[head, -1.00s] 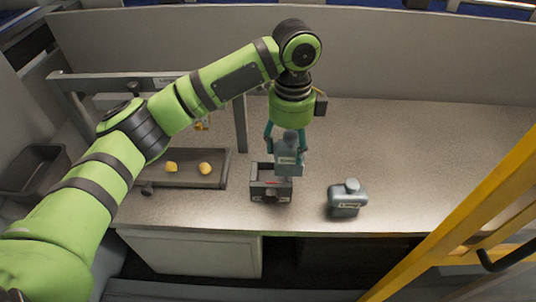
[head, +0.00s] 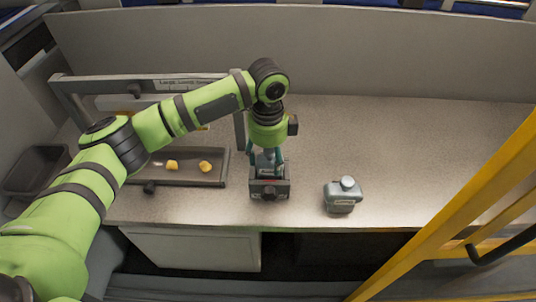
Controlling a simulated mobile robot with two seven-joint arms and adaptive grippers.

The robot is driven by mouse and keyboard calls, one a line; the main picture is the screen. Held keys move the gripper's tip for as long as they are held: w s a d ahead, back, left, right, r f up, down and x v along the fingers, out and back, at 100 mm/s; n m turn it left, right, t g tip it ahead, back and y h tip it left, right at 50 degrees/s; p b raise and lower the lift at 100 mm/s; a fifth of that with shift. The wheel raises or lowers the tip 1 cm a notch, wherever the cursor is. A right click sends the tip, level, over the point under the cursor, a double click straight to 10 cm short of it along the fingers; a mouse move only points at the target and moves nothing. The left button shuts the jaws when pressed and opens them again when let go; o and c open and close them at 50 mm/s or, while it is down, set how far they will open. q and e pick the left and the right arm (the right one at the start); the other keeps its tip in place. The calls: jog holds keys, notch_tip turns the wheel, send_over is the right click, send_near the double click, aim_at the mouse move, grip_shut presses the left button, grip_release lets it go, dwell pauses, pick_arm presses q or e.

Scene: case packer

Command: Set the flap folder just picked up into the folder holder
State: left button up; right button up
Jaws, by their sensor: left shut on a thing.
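My left gripper (head: 266,157) points down and is shut on the flap folder (head: 266,169), a blue-grey piece. The folder is at the dark grey folder holder (head: 268,194), a small open box with a knob and red mark on its front, near the counter's front edge. The folder's lower part is hidden by the holder's front wall, so it appears to be inside. I cannot tell whether it touches the bottom. My right gripper is not in view.
A blue-grey canister (head: 341,197) with a round cap stands right of the holder. A dark tray (head: 205,181) with yellow pieces lies left, under a grey frame (head: 150,83). A yellow rail (head: 455,215) crosses at right. The counter's back right is clear.

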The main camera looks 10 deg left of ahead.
pick_arm(q)
jog(key=o, duration=1.6)
jog(key=shift+f, duration=0.1)
jog(key=shift+c, duration=0.2)
notch_tip(320, 180, up, 12)
jog(key=b, duration=0.3)
jog(key=shift+f, duration=0.25)
jog(key=shift+r, duration=0.45)
